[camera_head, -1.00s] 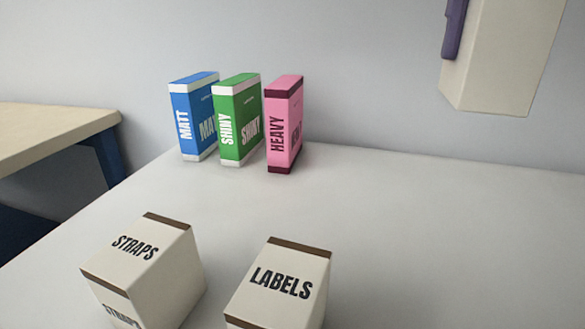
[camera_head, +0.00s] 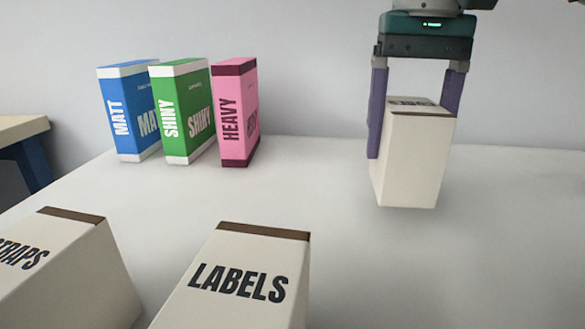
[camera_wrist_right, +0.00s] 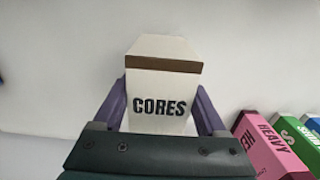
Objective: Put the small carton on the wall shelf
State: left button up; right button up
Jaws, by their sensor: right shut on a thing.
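My right gripper (camera_head: 416,112) is shut on a small off-white carton (camera_head: 412,165) with a brown edge strip, one purple finger on each side. The carton is upright in the head view, over the pale grey surface (camera_head: 330,185); I cannot tell whether its base touches it. In the right wrist view the carton (camera_wrist_right: 160,103) reads CORES between the fingers of the gripper (camera_wrist_right: 162,108). No separate wall shelf is clearly seen, and I cannot tell whether the pale surface is it. My left gripper is out of view.
Blue MATT (camera_head: 128,115), green SHINY (camera_head: 182,115) and pink HEAVY (camera_head: 236,115) boxes stand near the wall, left of the carton. STRAPS (camera_head: 60,265) and LABELS (camera_head: 240,280) cartons are in front. A wooden-topped table (camera_head: 20,128) is at far left. The surface around the held carton is clear.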

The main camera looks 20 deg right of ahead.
aim_at(401, 169)
jog(key=shift+f+b, duration=0.4)
jog(key=shift+f, duration=1.7)
jog(key=shift+f, duration=0.2)
jog(key=o, duration=1.5)
